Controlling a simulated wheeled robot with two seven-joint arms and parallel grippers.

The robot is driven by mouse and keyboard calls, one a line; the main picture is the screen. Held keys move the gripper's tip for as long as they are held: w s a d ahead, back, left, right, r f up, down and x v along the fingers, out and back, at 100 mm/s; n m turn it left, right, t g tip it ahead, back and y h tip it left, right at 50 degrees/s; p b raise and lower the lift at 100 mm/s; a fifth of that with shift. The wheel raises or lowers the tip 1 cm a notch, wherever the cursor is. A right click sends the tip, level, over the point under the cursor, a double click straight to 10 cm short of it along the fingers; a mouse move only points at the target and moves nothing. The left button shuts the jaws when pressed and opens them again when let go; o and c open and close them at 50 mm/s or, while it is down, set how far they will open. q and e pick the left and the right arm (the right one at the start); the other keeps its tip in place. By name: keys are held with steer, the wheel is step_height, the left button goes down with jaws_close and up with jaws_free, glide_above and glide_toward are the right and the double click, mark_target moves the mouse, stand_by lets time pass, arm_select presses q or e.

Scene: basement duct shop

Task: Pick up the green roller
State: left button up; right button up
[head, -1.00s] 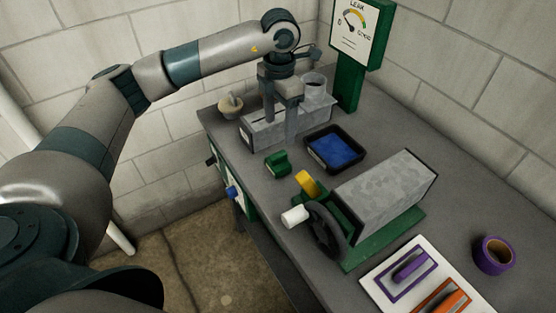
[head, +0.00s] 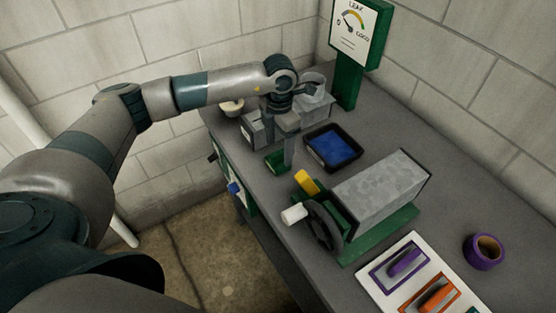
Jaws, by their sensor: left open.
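The green roller (head: 275,162) is a small green piece on the grey bench, left of the tray with the blue pad. My left gripper (head: 279,155) is open and points down at the roller. One finger passes in front of the roller's right side and hides part of it. I cannot tell whether the fingers touch it or stand around it. My right gripper is not in view.
A black tray with a blue pad (head: 333,147) lies just right of the gripper. A grey duct (head: 383,187) with a black handwheel (head: 325,227) is nearer. A grey box (head: 251,128) and clear jar (head: 312,90) stand behind. Purple tape (head: 484,251) lies right.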

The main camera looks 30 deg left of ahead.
mark_target(278, 152)
arm_select(q)
steer(key=shift+s+f+p, duration=0.15)
steer(key=shift+f+p, duration=0.2)
steer(key=shift+p, duration=0.15)
steer(key=f+p, duration=0.2)
steer(key=f, duration=0.1)
steer(key=shift+s+f, duration=0.2)
steer(key=shift+f, duration=0.5)
steer(key=c, duration=1)
